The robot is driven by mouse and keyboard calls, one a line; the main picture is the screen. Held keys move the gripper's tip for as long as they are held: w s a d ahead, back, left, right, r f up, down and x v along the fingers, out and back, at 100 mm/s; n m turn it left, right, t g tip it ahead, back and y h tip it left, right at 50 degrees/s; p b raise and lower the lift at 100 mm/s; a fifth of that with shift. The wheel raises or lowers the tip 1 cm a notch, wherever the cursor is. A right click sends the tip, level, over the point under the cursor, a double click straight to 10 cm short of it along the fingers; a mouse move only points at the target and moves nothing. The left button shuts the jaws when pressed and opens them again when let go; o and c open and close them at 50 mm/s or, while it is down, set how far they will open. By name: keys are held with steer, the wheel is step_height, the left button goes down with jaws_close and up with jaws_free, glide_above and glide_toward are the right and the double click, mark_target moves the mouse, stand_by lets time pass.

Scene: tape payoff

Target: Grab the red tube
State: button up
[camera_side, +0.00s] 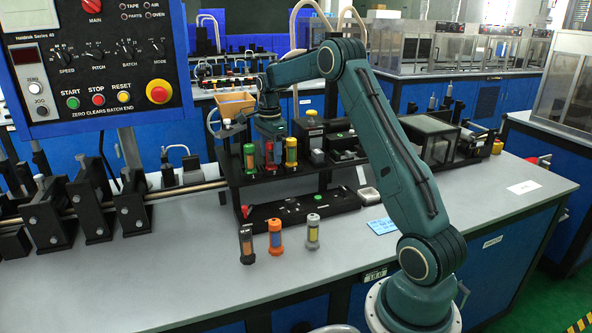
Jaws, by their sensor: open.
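The red tube (269,156) stands upright in a raised black rack (300,171), between a green-capped tube (249,158) and a yellow-capped tube (291,152). My gripper (272,150) points down over the red tube, its open fingers at the tube's upper part. The fingers partly hide the tube, and I cannot tell whether they touch it.
A dark tube (246,246), an orange tube (275,238) and a grey-capped tube (313,232) stand on the grey table (420,260) in front. A control panel (95,60) hangs at the left. A blue card (381,226) lies right of a low black plate (290,210).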

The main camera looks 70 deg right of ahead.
steer(key=shift+f, duration=0.9)
steer(key=c, duration=1.1)
steer(key=shift+r, duration=0.15)
step_height(320, 180, up, 20)
steer(key=shift+f, duration=0.1)
stand_by(0.4)
